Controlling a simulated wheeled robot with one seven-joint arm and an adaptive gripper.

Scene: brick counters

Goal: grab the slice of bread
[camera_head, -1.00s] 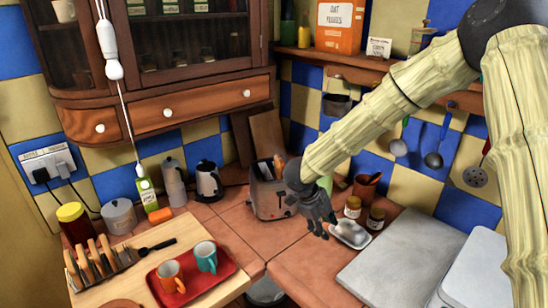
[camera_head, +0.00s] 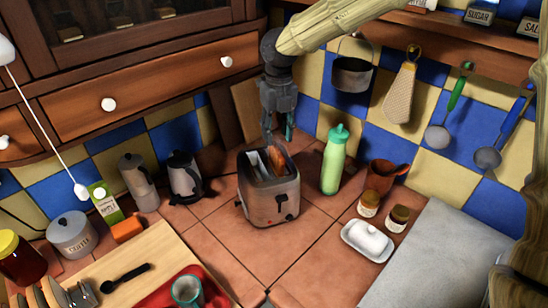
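The slice of bread (camera_head: 277,158) is brown and sticks up out of the right slot of the metal toaster (camera_head: 270,199). Its lower part is hidden inside the toaster. My gripper (camera_head: 279,136) points down just above and behind the toaster in the picture. Its two fingers are apart with a gap between them, and it looks empty. The fingertips appear a little above the bread; I cannot tell the exact depth between them.
A green bottle (camera_head: 334,161) stands close to the right of the toaster. A kettle (camera_head: 184,177) is to the left. A butter dish (camera_head: 367,240) and small jars are to the front right. The tiled counter before the toaster is clear.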

